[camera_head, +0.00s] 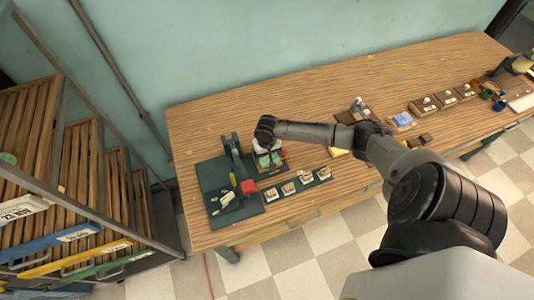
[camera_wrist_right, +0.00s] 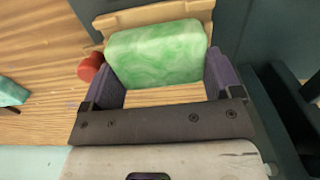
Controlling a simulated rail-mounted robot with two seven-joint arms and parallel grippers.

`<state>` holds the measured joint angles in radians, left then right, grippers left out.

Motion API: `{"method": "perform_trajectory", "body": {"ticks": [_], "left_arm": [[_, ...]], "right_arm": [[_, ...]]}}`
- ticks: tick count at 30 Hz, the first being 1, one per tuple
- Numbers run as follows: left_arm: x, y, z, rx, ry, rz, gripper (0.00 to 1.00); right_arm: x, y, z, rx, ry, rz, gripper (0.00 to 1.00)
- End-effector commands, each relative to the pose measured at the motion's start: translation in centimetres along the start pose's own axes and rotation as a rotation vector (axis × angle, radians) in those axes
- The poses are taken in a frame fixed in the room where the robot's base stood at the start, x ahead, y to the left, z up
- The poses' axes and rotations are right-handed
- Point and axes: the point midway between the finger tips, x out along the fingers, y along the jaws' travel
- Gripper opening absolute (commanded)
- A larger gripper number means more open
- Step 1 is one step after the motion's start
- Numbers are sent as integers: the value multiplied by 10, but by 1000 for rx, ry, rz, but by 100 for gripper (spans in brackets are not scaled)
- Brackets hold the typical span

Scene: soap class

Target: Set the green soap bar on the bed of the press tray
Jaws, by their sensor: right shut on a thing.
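The green soap bar (camera_wrist_right: 157,52), marbled light green, sits between the two purple fingers of my right gripper (camera_wrist_right: 162,72) in the right wrist view. The gripper is shut on it. A light wooden edge (camera_wrist_right: 150,15) lies just beyond the bar; I cannot tell whether they touch. In the head view my right gripper (camera_head: 266,155) is low over the table, just right of the dark press (camera_head: 235,160) on its dark base. The bar is small and partly covered there. The bed of the press tray cannot be made out clearly. My left gripper is not in view.
A red knob (camera_wrist_right: 91,67) is close left of the bar. A second green piece (camera_wrist_right: 11,92) lies further left. Several small trays with light pieces (camera_head: 289,188) stand in a row at the table's front. A wooden rack (camera_head: 60,170) stands left of the table.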

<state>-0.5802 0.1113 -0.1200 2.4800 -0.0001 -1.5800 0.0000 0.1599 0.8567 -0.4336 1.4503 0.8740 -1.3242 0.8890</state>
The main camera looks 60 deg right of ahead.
Motion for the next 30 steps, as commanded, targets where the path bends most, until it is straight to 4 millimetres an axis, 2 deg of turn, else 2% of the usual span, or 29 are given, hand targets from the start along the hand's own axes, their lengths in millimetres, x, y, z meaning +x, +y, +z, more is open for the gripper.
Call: {"method": "perform_trajectory", "body": {"ticks": [27,28,30], "left_arm": [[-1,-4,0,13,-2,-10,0],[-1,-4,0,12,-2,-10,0],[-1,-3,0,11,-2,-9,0]], "right_arm": [[7,0,0,-1,1,-1,59],[7,0,0,-1,1,-1,87],[7,0,0,-1,1,-1,93]]}}
